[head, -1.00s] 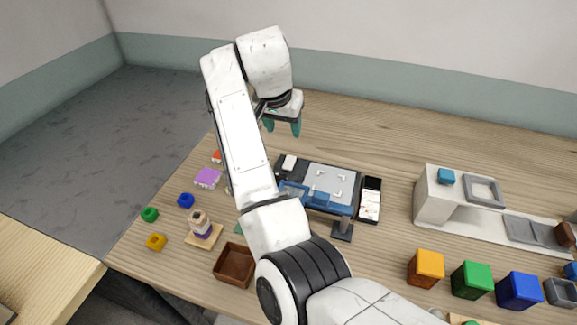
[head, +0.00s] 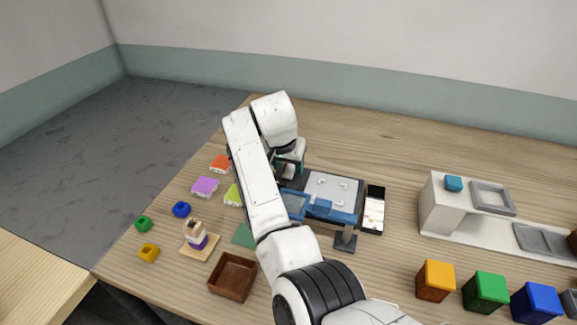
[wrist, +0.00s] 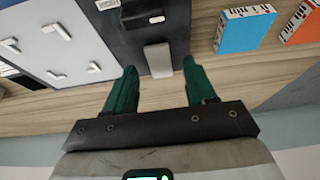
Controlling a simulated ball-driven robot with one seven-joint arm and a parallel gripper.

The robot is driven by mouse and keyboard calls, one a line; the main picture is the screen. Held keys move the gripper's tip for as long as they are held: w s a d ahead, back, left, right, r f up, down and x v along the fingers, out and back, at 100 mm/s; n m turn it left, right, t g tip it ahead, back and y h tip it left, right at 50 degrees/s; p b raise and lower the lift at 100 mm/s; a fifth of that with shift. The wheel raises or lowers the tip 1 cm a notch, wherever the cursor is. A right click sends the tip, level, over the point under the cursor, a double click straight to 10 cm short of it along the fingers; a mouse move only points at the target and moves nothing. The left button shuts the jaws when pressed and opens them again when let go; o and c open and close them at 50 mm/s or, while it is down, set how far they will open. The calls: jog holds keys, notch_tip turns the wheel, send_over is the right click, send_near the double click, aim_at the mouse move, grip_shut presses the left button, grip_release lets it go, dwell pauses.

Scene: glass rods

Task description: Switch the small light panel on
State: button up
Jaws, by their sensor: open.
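The small light panel (head: 333,187) is a pale grey plate with white corner marks on a dark base, in the middle of the table. It also shows at the upper left of the wrist view (wrist: 62,45). A light grey switch block (wrist: 158,58) sits on the dark base beside the plate. My gripper (wrist: 159,68) is open and empty, its teal fingers either side of the switch block in that view. I cannot tell whether they touch it. In the head view my gripper (head: 292,163) is at the panel's left end, where my arm hides the switch.
A blue frame on a stand (head: 330,212) is in front of the panel, with a black-and-white case (head: 374,210) at its right. Colored tiles, such as the purple one (head: 205,187), lie left. A brown tray (head: 232,277) is nearer. Table behind the panel is clear.

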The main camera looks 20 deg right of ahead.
jog(key=shift+w+d+f, duration=0.2)
jog(key=shift+f, duration=0.45)
jog(key=shift+c, duration=0.3)
grip_shut()
jog(key=shift+w+d+r+g+p, duration=0.1)
jog(key=shift+w+r+g+p, duration=0.1)
jog(key=shift+g+p, duration=0.1)
jog(key=shift+w+d+f+g+y+b, duration=0.1)
jog(key=shift+w+f+g+y+b, duration=0.1)
jog(key=shift+g+y+b, duration=0.8)
jog(key=shift+g+b, duration=0.1)
jog(key=shift+b, duration=0.1)
jog(key=shift+r, duration=0.1)
jog(key=shift+o, duration=0.3)
grip_release()
jog(key=shift+d, duration=0.1)
